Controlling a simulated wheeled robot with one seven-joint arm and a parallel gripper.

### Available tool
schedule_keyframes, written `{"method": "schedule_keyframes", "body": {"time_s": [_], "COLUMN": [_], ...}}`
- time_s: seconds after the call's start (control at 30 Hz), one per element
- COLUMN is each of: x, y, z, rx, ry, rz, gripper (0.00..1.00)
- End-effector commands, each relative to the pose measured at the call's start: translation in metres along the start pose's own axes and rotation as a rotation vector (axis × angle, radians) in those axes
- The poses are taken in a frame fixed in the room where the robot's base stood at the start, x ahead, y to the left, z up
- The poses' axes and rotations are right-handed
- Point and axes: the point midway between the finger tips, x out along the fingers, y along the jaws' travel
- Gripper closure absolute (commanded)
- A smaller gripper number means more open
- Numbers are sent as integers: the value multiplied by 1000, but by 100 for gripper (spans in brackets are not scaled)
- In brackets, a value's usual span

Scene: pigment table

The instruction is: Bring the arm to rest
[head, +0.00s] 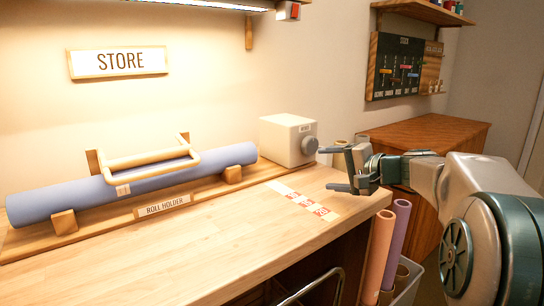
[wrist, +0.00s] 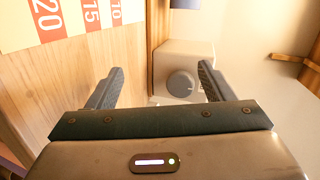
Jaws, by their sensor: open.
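My gripper (head: 341,169) is open and empty in the head view, at the right end of the wooden table (head: 190,250). It is held above the table's right edge, with its fingers pointing left. In the wrist view my gripper (wrist: 157,82) shows two dark fingers spread apart with nothing between them. My arm reaches in from the right side of the head view. Beyond the fingers stands a white box with a grey knob (head: 288,140), which also shows in the wrist view (wrist: 183,55). The fingers look apart from it.
A blue roll (head: 140,181) lies in the wooden roll holder under a wooden bar (head: 150,155). A red and white marked strip (head: 302,201) lies on the table. Rolls (head: 392,240) stand in a bin below the table's right end. The table's front middle is clear.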

Motion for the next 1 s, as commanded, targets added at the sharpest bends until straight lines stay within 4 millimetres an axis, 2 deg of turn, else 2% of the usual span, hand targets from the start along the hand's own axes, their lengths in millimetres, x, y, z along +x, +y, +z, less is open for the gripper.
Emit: {"method": "schedule_keyframes", "body": {"time_s": [0.03, 0.27, 0.5, 0.7, 0.8, 1.0], "x": [-7, -38, -97, -157, -184, -216], "y": [-18, -14, -6, -3, -1, 4], "z": [22, 107, 172, 208, 218, 226], "rx": [-28, -160, -341, -521, -611, -733], "ry": [-31, -150, -248, -310, -330, -353], "rz": [67, 370, 661, 876, 963, 1066], "gripper": [25, 25, 25, 25, 25, 25]}}
